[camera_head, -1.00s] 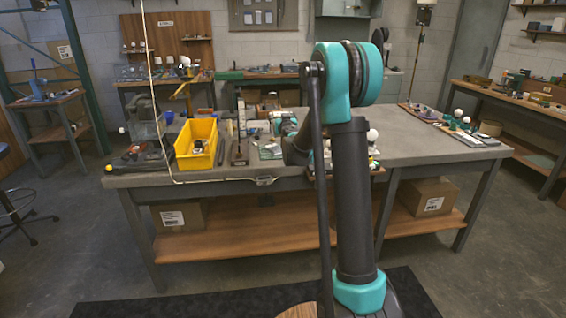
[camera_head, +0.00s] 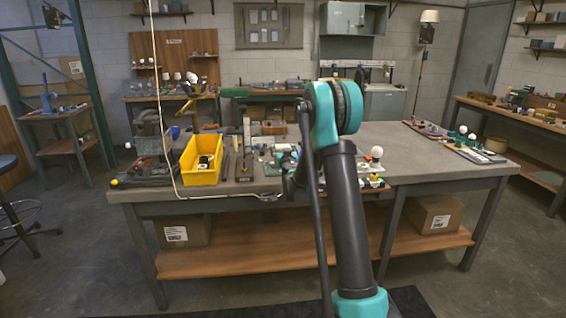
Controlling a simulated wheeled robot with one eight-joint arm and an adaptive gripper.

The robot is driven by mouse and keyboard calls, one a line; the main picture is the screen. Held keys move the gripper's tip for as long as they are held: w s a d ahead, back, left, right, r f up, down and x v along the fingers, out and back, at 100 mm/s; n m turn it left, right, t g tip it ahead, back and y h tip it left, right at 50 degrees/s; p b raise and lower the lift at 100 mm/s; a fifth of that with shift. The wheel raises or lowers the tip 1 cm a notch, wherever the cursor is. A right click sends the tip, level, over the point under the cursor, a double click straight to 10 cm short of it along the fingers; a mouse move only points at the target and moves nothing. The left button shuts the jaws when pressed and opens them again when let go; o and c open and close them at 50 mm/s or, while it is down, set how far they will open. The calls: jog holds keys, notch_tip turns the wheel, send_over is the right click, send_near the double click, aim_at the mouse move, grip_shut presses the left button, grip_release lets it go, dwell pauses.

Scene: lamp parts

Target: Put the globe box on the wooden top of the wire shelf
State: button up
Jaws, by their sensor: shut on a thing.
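My arm rises in front of the workbench, with its elbow in the middle of the head view. Its dark lower end shows only in part behind the upright link, near the bench's front edge. My gripper's fingers cannot be made out there, nor what is between them. I cannot pick out the globe box with certainty. A cardboard box (camera_head: 182,224) with a white label stands at the left on the bench's wooden lower shelf, and another cardboard box (camera_head: 432,214) stands at the right. I cannot make out a wire shelf with a wooden top.
The grey workbench (camera_head: 440,155) stands across my front. A yellow bin (camera_head: 203,176), small lamp parts and a cable crowd its left half. Its right middle is mostly bare. A side bench (camera_head: 535,122) stands at the right and a stool (camera_head: 12,205) at the left.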

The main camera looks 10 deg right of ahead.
jog(key=shift+f, duration=2.85)
jog(key=shift+f, duration=0.1)
jog(key=shift+f, duration=0.15)
jog(key=o, duration=1.5)
jog(key=shift+c, duration=0.2)
